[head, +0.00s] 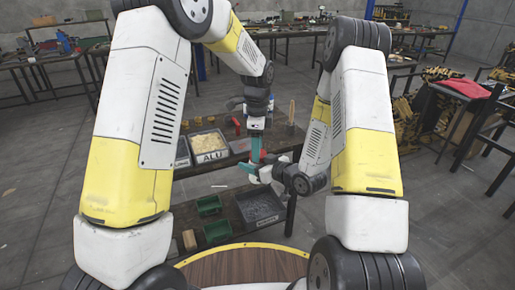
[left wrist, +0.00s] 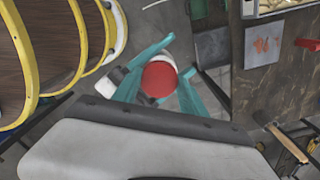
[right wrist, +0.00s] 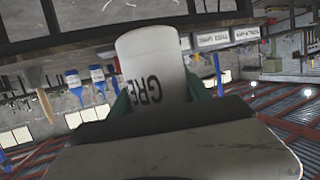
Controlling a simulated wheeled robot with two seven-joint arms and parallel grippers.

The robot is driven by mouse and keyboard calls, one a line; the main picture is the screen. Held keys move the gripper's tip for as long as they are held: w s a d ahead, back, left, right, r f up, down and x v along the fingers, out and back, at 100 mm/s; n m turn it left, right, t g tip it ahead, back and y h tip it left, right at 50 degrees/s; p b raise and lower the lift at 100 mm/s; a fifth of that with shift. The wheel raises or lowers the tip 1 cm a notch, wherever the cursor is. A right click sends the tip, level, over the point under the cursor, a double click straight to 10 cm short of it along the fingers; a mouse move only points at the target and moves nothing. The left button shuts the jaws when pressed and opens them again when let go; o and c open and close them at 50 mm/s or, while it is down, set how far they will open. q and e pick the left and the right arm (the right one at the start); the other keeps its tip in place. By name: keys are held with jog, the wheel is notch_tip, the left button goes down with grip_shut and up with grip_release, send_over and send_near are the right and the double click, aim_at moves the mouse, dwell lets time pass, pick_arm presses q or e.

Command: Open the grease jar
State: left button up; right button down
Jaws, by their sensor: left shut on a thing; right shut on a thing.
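The grease jar is white with dark letters, and its body (right wrist: 152,65) stands out upside down in the right wrist view. My right gripper (head: 256,172) is shut on this body from the side. The jar's round red lid (left wrist: 159,79) shows from above in the left wrist view, between the teal fingers of my left gripper (left wrist: 172,72). My left gripper also shows in the head view (head: 256,152), pointing down just above the right one, and is shut on the lid. Whether the lid is loose from the body cannot be told. In the head view the fingers mostly hide the jar.
Blue-handled brushes (right wrist: 97,78) show in the right wrist view.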

pick_arm(q)
jog(key=n, duration=0.3)
jog(key=shift+w+d+r+n, duration=0.1)
jog(key=shift+d+r+n, duration=0.05)
jog(key=shift+d+n, duration=0.15)
jog(key=o, duration=1.5)
jog(key=shift+o, duration=0.3)
